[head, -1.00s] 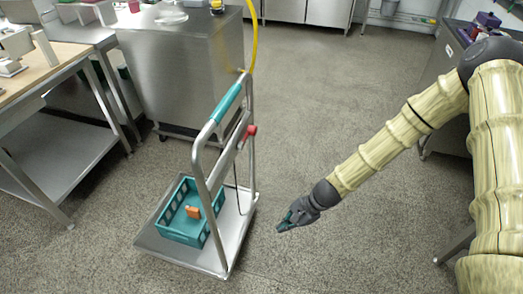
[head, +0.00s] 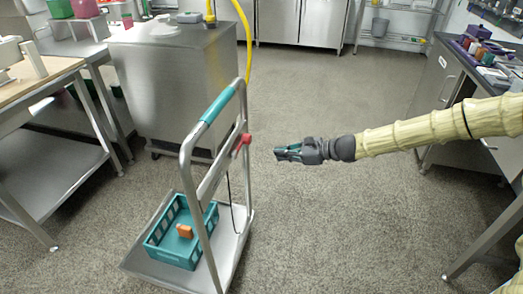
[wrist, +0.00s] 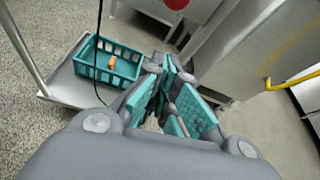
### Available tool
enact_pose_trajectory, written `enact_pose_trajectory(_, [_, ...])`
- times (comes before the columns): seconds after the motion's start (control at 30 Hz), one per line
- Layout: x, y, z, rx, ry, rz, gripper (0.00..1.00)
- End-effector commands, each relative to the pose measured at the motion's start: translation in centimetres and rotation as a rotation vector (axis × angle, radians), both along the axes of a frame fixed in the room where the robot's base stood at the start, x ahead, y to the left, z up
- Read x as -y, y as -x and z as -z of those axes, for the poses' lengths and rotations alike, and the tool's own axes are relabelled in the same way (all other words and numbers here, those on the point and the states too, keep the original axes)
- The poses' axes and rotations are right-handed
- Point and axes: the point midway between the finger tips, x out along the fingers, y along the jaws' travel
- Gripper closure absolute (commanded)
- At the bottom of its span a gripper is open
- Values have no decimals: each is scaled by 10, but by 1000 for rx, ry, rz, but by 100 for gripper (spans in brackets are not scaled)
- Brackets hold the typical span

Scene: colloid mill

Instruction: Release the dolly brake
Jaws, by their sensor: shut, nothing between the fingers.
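The dolly (head: 131,262) stands left of centre in the head view, with a grey tubular handle frame and a teal grip (head: 220,104). Part of a red round piece (wrist: 177,4) shows at the top edge of the wrist view. My gripper (head: 280,153) is to the right of the red lever, apart from it in the picture and at about its height. Its teal-padded fingers (wrist: 172,80) are shut and empty, pointing left towards the dolly.
A teal crate (head: 167,254) with an orange object (head: 184,231) lies on the dolly deck. A black cable (head: 230,200) hangs from the frame. A steel cabinet (head: 175,85) with a yellow hose (head: 246,45) stands behind. Open floor lies to the right.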

Motion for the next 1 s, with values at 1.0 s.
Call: enact_pose_trajectory(1.0, [-89, -30, 12, 1, 2, -1, 100])
